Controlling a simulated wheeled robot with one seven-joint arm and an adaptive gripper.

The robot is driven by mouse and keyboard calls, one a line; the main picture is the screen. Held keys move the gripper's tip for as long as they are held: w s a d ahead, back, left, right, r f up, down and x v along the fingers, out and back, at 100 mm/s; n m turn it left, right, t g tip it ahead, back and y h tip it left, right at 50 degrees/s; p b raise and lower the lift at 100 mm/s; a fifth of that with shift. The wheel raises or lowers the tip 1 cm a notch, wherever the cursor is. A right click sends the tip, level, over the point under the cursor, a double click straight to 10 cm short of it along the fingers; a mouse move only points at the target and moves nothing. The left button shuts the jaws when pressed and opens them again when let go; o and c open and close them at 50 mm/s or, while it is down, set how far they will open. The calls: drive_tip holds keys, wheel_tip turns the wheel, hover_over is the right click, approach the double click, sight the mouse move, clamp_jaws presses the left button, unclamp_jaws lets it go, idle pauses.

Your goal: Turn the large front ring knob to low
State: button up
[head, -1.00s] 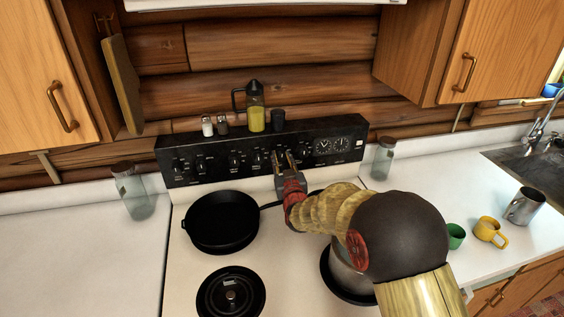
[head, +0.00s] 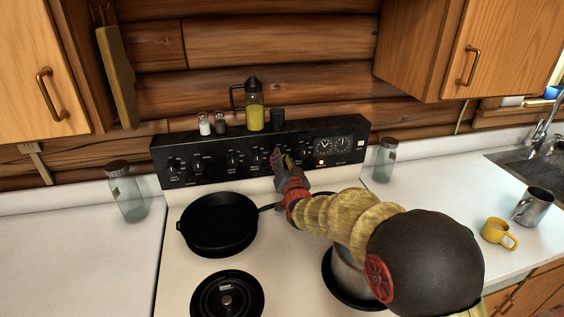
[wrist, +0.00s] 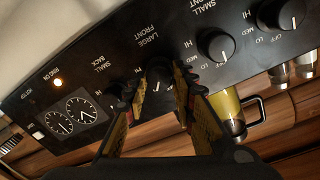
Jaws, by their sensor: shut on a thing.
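The large front ring knob (wrist: 158,70) is black, under the LARGE FRONT label on the black control panel (wrist: 105,62). The wrist view shows the panel upside down. My gripper (wrist: 157,88) is shut on this knob, one finger on each side. A white mark shows on the knob, but its exact setting is hard to read. In the head view my gripper (head: 278,155) reaches the panel (head: 212,163) right of its middle, and its fingers hide the knob there.
A black skillet (head: 219,224) sits on the back left burner, its handle pointing toward my arm. A metal pot (head: 350,277) is partly hidden under my arm. An oil bottle (head: 255,113) and shakers stand on the panel top. Other knobs (wrist: 215,45) sit close beside my fingers.

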idle(0.4)
drive_tip(key=o, duration=1.2)
drive_tip(key=shift+c, duration=0.2)
drive_tip(key=v, duration=1.2)
drive_tip(key=shift+f, duration=0.1)
